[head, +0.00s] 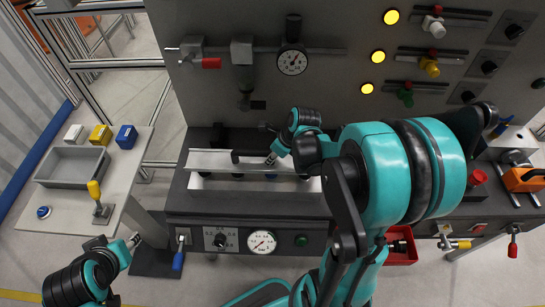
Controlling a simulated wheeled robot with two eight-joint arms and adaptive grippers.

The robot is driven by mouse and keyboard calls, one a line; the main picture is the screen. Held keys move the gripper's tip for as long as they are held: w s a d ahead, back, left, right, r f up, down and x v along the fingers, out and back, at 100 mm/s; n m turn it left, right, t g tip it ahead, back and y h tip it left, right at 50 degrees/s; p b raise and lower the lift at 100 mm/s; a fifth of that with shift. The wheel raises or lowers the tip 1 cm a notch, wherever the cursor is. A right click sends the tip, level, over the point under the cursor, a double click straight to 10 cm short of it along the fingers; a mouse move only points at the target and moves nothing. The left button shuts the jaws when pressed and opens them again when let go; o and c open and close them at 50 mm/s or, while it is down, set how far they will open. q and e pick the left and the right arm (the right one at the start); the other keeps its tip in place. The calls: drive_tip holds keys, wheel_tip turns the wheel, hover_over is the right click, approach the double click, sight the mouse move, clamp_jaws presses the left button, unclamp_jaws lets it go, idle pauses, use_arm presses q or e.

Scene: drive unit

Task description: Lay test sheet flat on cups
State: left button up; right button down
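The test sheet appears to be the pale metallic sheet (208,160) on the dark bench of the drive unit in the head view. A black handle-like bar (248,154) lies along its upper part. Small dark round shapes (237,175), possibly the cups, show along the strip below; I cannot tell whether the sheet touches them. My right gripper (270,159) is at the right end of the black bar, and its fingers are too small to tell whether they hold it. My arm hides the sheet's right end. My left gripper (135,240) is at lower left, away from the sheet, apparently empty.
A side table at left holds a grey tray (70,167), several small coloured boxes (101,135) and a yellow-handled lever (97,198). A red bin (402,246) and orange case (523,179) are at right.

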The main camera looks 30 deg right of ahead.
drive_tip(key=shift+f+b, duration=0.5)
drive_tip(key=shift+b, duration=0.05)
drive_tip(key=shift+f, duration=0.1)
drive_tip(key=c, duration=1.3)
unclamp_jaws()
